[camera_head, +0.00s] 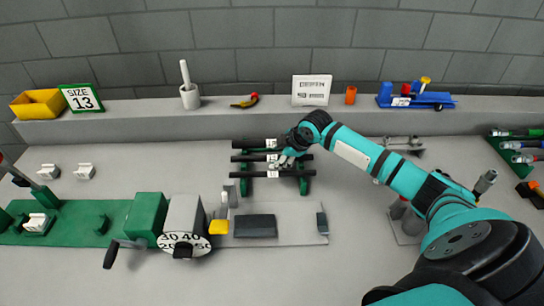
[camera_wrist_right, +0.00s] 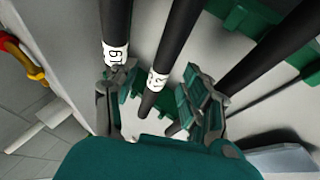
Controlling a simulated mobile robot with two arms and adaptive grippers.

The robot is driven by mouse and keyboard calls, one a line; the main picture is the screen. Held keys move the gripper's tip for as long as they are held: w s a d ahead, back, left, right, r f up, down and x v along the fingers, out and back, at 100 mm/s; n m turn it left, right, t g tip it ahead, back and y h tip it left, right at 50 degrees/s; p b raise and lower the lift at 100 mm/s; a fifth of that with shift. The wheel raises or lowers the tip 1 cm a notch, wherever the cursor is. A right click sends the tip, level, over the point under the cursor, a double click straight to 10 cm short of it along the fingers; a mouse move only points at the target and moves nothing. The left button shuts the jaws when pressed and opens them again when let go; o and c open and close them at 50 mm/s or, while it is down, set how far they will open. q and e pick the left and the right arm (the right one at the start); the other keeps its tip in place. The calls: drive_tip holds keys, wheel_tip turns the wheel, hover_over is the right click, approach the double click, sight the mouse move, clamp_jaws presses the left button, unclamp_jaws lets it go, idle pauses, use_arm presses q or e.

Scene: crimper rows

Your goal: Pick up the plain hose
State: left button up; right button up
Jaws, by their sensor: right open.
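Three black hoses lie side by side on a green rack (camera_head: 305,186) at the middle of the bench: a far hose (camera_head: 248,143), a middle hose (camera_head: 246,158) and a near hose (camera_head: 244,174). Each carries a white label. I cannot tell which is the plain hose. My right gripper (camera_head: 288,160) is open and empty over the rack. In the right wrist view its fingers (camera_wrist_right: 157,108) straddle a labelled hose (camera_wrist_right: 178,45). Another labelled hose (camera_wrist_right: 115,22) runs by the left finger, and a third hose (camera_wrist_right: 268,58) passes behind the right finger. My left gripper is out of view.
A green and grey crimper with a numbered dial (camera_head: 184,240) stands front left of the rack, with a grey plate (camera_head: 300,222) beside it. A rack of hoses with coloured parts (camera_head: 520,145) is at the far right. A back ledge holds a yellow bin (camera_head: 38,104) and a blue toy-like truck (camera_head: 425,98).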

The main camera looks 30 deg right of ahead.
drive_tip(key=shift+w+f, duration=0.25)
drive_tip(key=shift+f, duration=0.15)
drive_tip(key=shift+c, duration=0.2)
clamp_jaws()
drive_tip(key=shift+r, duration=0.1)
